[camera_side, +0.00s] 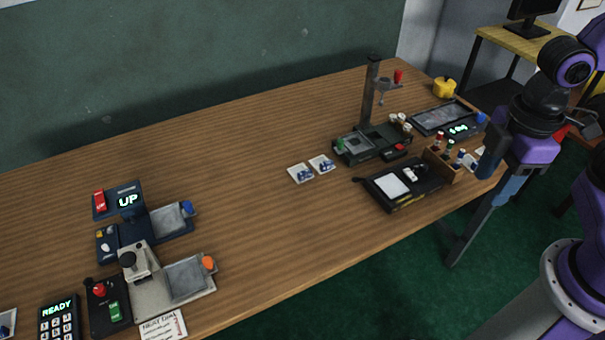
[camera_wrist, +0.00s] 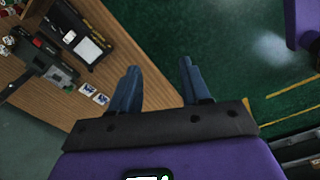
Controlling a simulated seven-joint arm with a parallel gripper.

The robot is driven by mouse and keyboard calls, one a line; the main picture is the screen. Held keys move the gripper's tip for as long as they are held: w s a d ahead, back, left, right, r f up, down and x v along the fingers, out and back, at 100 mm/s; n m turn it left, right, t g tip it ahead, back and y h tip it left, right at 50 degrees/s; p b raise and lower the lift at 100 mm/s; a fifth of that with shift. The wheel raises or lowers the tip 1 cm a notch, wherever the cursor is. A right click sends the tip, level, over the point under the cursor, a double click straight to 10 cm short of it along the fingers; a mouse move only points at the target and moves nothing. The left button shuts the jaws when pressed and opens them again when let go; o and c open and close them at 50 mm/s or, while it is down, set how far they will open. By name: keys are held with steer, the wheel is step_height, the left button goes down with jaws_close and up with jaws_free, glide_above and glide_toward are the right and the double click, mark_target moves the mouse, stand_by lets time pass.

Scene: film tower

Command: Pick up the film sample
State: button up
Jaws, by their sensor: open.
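I cannot tell for certain which item is the film sample. A white rectangular sheet (camera_side: 392,184) lies in a black tray (camera_side: 407,204) on the right part of the table. It also shows in the wrist view (camera_wrist: 91,27). Two small white cards with blue marks, one left (camera_side: 300,174) and one right (camera_side: 321,165), lie flat on the table to the left of the tray. My gripper (camera_side: 491,186) is open and empty, off the table's right end and apart from all these things. Its two blue-grey fingers stand apart in the wrist view (camera_wrist: 159,66).
A dark stand with a post (camera_side: 370,95) rises behind the tray. A wooden rack of small bottles (camera_side: 443,163) stands at the tray's right. A framed panel with a display (camera_side: 440,118) is behind it. Devices with trays (camera_side: 187,279) fill the left end. The table's middle is clear.

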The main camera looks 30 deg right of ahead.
steer(key=w+a+n, duration=0.2)
steer(key=w+a, duration=0.6)
steer(key=w, duration=0.3)
steer(key=n, duration=0.4)
glide_above(305, 172)
steer(key=f, duration=2.2)
steer(key=shift+a+f, duration=0.25)
steer(key=shift+a, duration=0.05)
steer(key=shift+d+f, duration=0.15)
steer(key=shift+f, duration=1.2)
steer(key=shift+d+f, duration=0.15)
steer(key=shift+f, duration=1.15)
jaws_close()
